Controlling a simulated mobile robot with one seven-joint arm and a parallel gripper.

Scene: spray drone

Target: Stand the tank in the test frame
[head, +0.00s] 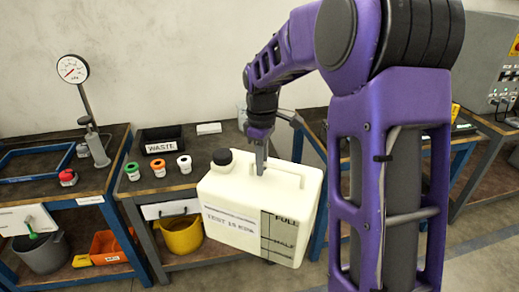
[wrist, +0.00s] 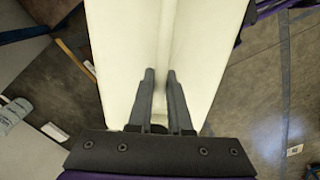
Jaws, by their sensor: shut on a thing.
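The tank (head: 240,225) is a cream-white jug with a black cap, a printed label and a level scale marked FULL and HALF. My gripper (head: 261,168) is shut on the handle at its top and holds it roughly upright, slightly tilted in the picture, in front of the tables. In the wrist view the fingers (wrist: 160,85) close on the pale tank (wrist: 115,50), which fills the upper middle. A blue rectangular frame (head: 38,152), seemingly the test frame, lies on the left table, far to the left of the tank.
A pressure gauge (head: 73,69) on a post and a red button (head: 68,177) stand beside the blue frame. A black WASTE bin (head: 162,138) and green, orange and white-ringed caps (head: 159,169) sit on the middle table. Buckets (head: 182,235) stand below. A grey control cabinet (head: 490,60) is at right.

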